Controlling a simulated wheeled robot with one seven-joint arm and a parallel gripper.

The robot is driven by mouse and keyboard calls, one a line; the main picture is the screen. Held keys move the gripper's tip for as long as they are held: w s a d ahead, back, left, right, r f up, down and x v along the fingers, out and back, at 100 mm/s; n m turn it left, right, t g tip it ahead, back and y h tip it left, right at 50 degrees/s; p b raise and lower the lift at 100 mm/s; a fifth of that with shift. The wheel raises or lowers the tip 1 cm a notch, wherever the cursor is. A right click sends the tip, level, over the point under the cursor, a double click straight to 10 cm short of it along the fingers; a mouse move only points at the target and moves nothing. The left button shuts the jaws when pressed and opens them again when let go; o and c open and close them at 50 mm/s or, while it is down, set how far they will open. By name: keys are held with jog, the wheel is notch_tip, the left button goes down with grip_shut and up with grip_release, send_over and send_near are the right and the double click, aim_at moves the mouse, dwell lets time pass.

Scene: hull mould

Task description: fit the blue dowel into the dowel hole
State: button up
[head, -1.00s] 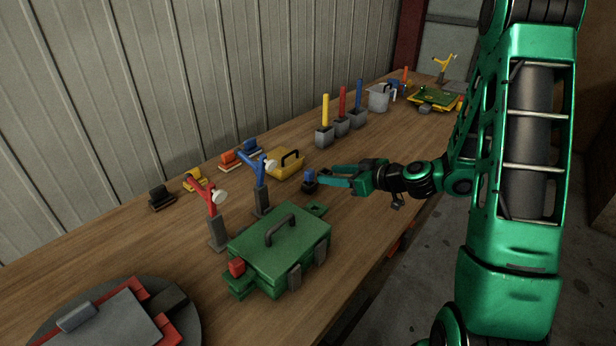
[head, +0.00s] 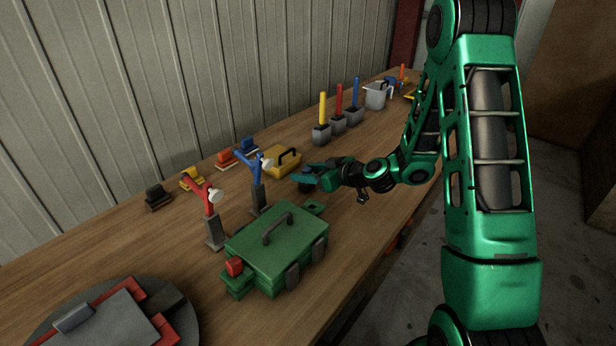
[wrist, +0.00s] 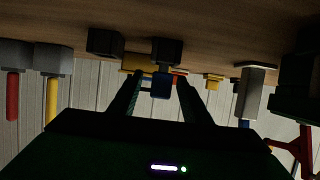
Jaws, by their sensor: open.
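The blue dowel (wrist: 160,87) appears to be the short blue piece on a dark block (wrist: 166,50), seen between my fingers in the wrist view. In the head view my fingers mostly cover it, and the dark block (head: 305,187) shows just below them. My gripper (head: 312,172) is open, with a finger on each side of the blue piece; I cannot tell whether they touch it. The green mould box (head: 275,246) stands nearer, with a red peg (head: 235,266) at its front corner. Its far tab (head: 314,207) seems to have a hole, likely the dowel hole.
A blue lamp-like stand (head: 258,190) and a red one (head: 211,220) stand left of the box. A yellow case (head: 282,162) is close behind my gripper. Grey blocks with upright sticks (head: 321,135) stand farther back. A round plate (head: 65,325) lies at the front left.

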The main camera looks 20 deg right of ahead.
grip_shut()
jog(key=shift+r, duration=0.1)
